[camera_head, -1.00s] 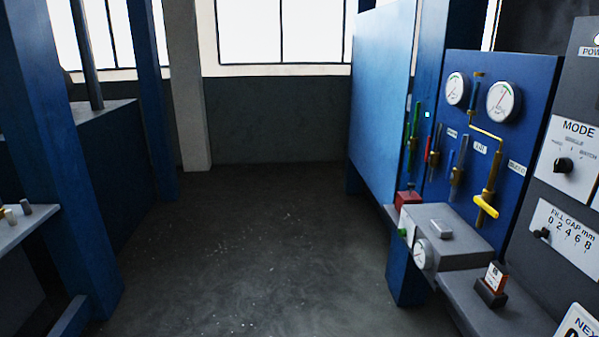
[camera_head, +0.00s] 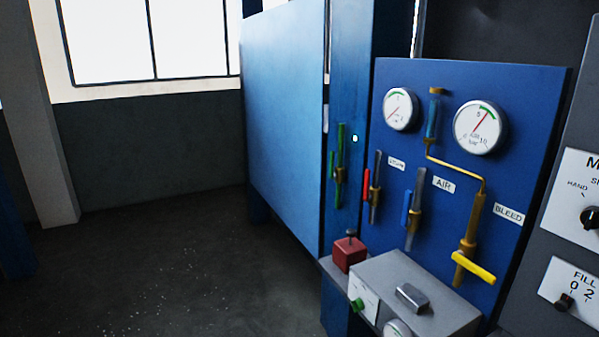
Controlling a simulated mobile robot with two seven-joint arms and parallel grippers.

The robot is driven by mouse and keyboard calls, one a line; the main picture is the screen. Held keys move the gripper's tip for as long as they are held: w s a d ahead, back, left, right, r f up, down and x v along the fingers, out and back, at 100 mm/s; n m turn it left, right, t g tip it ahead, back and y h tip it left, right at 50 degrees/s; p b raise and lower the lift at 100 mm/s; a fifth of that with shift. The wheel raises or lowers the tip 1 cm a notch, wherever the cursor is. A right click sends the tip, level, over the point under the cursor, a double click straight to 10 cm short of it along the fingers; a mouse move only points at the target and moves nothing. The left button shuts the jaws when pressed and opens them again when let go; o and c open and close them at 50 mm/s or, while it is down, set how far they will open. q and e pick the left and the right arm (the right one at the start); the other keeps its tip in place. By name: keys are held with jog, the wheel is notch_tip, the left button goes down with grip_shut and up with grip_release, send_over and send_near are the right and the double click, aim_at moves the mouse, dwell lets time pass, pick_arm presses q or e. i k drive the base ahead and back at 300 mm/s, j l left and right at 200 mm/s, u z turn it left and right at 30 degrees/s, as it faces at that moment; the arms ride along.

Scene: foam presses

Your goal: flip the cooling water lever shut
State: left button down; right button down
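Several valve levers show in the head view, and I can read no label for cooling water. A green lever (camera_head: 332,165) stands upright beside a green pipe (camera_head: 341,140) on the blue post, with no label seen. On the blue panel (camera_head: 500,85), a red lever (camera_head: 366,186) stands upright by a label too small to read surely. A blue lever (camera_head: 407,208) stands upright near the AIR label (camera_head: 443,184). A yellow lever (camera_head: 474,268) lies crosswise below the BLEED label (camera_head: 509,214). Neither of my grippers is in view.
Two round gauges (camera_head: 400,109) (camera_head: 479,128) sit high on the panel. A grey box (camera_head: 412,292) and a red block (camera_head: 349,253) jut out below the levers. A grey control cabinet (camera_head: 580,140) stands at the right. The floor (camera_head: 150,270) at the left is open.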

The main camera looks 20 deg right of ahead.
aim_at(332, 175)
jog(key=i+j+z, duration=0.2)
jog(key=i+z, duration=0.2)
jog(key=i+j+z, duration=0.4)
jog(key=i, duration=0.15)
jog(key=i+j+z, duration=0.4)
jog(key=i+j, duration=0.2)
jog(key=j, duration=0.2)
jog(key=i+j, duration=0.15)
jog(key=j, duration=0.3)
jog(key=i+j+u, duration=0.1)
jog(key=j, duration=0.3)
jog(key=i+j, duration=0.3)
jog(key=i+j+u, duration=0.1)
jog(key=j, duration=0.4)
jog(key=i+j, duration=0.3)
jog(key=j, duration=0.1)
